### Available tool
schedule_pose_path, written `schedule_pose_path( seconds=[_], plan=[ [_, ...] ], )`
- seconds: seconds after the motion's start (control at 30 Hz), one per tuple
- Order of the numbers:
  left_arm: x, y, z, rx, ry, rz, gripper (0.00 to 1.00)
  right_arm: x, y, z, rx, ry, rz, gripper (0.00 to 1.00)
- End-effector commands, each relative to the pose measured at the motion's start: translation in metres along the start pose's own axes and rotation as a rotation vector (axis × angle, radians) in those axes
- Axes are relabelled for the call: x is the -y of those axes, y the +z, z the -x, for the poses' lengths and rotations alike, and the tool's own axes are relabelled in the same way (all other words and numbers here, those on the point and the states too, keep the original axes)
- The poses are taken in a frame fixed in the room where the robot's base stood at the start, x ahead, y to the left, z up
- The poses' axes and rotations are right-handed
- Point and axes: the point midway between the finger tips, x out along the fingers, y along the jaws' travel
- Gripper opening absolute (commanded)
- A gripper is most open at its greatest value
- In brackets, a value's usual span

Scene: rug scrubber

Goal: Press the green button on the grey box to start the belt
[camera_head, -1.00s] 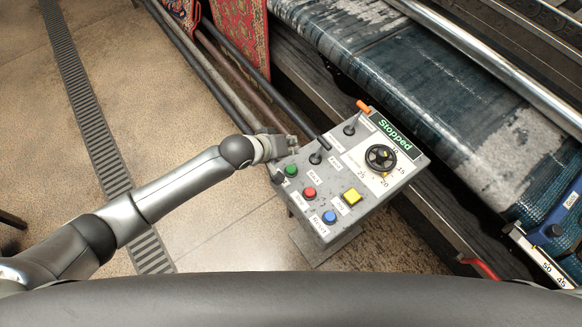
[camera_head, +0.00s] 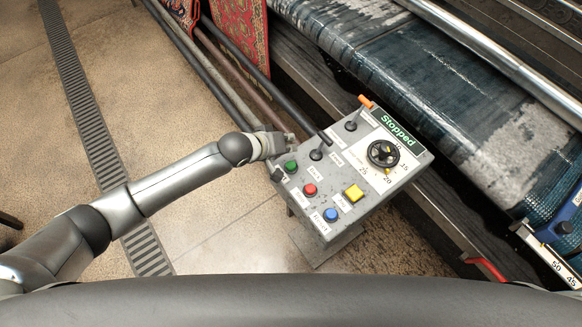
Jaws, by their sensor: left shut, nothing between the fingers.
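The grey box (camera_head: 330,173) stands on a post in the middle of the head view, its sloped panel facing up. Its green button (camera_head: 291,166) is at the panel's upper left, and a display (camera_head: 398,131) reads "Stopped". My left gripper (camera_head: 284,150) is shut and empty, at the box's left edge just above the green button in the picture. I cannot tell whether its fingertips touch the panel. The green button is in plain sight. My right gripper is not in view.
The panel also holds a red button (camera_head: 310,190), a blue button (camera_head: 331,214), a yellow button (camera_head: 354,193), black levers and a dial (camera_head: 383,153). The wet belt (camera_head: 420,85) lies beyond. Pipes (camera_head: 215,80) run behind the box. Tiled floor with a drain grate (camera_head: 100,150) is open at left.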

Motion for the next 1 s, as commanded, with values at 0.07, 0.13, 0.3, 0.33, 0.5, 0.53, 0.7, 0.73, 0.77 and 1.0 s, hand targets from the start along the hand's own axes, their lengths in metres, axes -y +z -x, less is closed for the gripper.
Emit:
schedule_pose_path(
  seconds=[0.07,0.13,0.3,0.33,0.5,0.53,0.7,0.73,0.77,1.0],
  plan=[
    [0.009,0.009,-0.012,-0.001,0.000,-0.002,0.00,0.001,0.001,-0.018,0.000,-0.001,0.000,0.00],
    [0.014,0.013,-0.018,0.000,-0.001,-0.002,0.00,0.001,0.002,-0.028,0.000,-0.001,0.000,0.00],
    [0.023,0.023,-0.031,0.000,0.000,0.001,0.00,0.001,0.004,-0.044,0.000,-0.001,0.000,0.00],
    [0.024,0.025,-0.033,0.001,0.001,0.002,0.00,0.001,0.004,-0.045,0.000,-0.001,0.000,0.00],
    [0.029,0.029,-0.040,0.000,0.000,0.000,0.00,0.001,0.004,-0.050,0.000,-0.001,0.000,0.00],
    [0.030,0.029,-0.041,0.000,0.000,0.000,0.00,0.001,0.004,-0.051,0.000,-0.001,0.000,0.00],
    [0.029,0.029,-0.040,-0.001,0.000,0.000,0.00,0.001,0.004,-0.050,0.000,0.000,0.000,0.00],
    [0.029,0.029,-0.040,-0.001,0.000,0.000,0.00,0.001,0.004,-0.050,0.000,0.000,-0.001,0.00],
    [0.029,0.029,-0.040,0.000,0.000,0.000,0.00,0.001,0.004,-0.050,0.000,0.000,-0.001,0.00],
    [0.029,0.029,-0.040,0.000,0.000,0.000,0.00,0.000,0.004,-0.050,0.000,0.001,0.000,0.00]
  ],
)
